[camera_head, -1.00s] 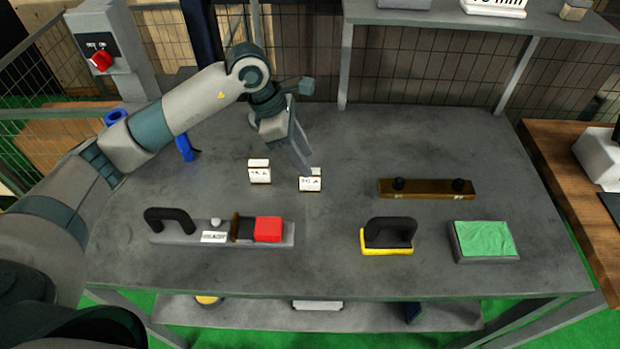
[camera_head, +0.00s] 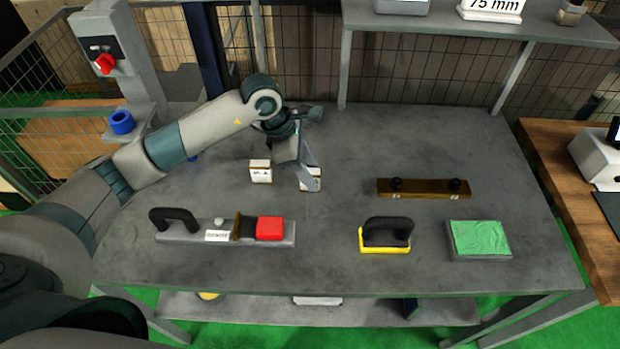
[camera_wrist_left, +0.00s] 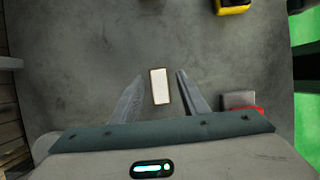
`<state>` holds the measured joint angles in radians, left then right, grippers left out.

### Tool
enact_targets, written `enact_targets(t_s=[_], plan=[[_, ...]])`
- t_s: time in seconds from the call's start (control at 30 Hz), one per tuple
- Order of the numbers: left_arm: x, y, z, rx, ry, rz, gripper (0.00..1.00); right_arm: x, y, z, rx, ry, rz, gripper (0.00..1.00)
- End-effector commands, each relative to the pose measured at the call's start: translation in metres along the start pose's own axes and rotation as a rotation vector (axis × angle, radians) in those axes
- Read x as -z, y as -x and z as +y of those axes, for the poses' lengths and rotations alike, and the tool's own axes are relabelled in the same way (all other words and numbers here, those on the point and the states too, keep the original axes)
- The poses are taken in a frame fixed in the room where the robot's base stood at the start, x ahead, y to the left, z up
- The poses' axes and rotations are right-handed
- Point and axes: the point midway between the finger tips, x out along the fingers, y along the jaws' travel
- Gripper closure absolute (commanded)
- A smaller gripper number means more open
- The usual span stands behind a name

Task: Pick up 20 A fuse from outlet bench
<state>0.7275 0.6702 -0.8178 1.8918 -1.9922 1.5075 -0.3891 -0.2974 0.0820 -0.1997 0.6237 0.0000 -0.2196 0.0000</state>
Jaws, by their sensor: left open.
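Two small white labelled fuse blocks stand on the grey bench (camera_head: 340,240). The left block (camera_head: 260,171) is uncovered; the right block (camera_head: 316,183) is partly hidden by my left gripper. Their labels are too small to read surely, so I cannot tell which is the 20 A fuse. My left gripper (camera_head: 309,188) reaches down at the right block, fingers apart. In the left wrist view, a white block (camera_wrist_left: 160,86) lies between the open fingers of the left gripper (camera_wrist_left: 161,76), with a gap on each side. My right gripper is not in view.
On the bench are a black-handled tool with a red block (camera_head: 270,228), a yellow-based black-handled tool (camera_head: 385,236), a brown bar with black knobs (camera_head: 424,189) and a green-topped pad (camera_head: 480,238). A shelf (camera_head: 450,27) overhangs the back.

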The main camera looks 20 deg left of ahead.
Motion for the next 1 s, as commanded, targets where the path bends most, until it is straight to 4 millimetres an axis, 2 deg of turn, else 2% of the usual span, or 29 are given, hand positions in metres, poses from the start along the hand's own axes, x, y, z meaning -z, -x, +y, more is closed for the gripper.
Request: enact_targets(t_s=[0.07,0.23,0.27,0.73,1.0], plan=[[0.0,0.0,0.0,0.0,0.0,0.0,0.59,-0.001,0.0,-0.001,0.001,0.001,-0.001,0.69],[0.0,0.0,0.0,0.0,0.0,0.0,0.98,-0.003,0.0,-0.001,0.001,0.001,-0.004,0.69],[0.0,0.0,0.0,0.0,0.0,0.0,1.0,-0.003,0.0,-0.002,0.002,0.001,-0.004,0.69],[-0.003,0.006,0.001,-0.002,-0.001,0.0,1.0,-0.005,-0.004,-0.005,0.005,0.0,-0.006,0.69],[-0.015,0.034,0.001,-0.005,-0.004,-0.002,1.0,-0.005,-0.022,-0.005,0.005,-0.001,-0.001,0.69]])
